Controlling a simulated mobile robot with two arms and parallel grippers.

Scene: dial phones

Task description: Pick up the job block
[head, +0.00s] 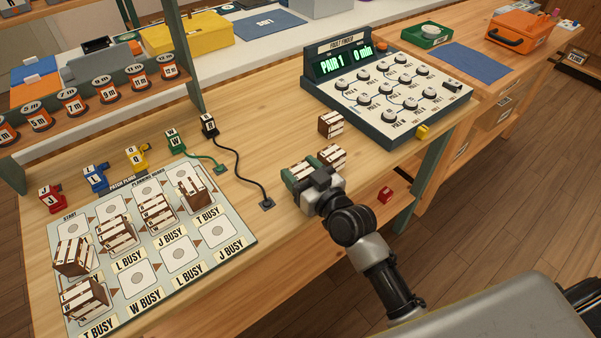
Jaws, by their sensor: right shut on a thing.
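My right gripper (308,181) is over the wooden table (262,150), to the right of the planning board. It is shut on a job block (301,166), brown with white labels, partly hidden by the gripper. I cannot tell whether this block touches the table. A second brown-and-white block (333,155) stands just right of it, close to the gripper. A third block (330,123) stands farther back. Several similar blocks (75,255) stand on the planning board (190,262) at left. My left gripper is not in view.
A fault finder console (390,95) with several knobs stands behind the blocks. Coloured patch plugs line the board's back edge; a black cord (240,162) runs to a socket (267,203). A small red piece (385,195) is right of my gripper.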

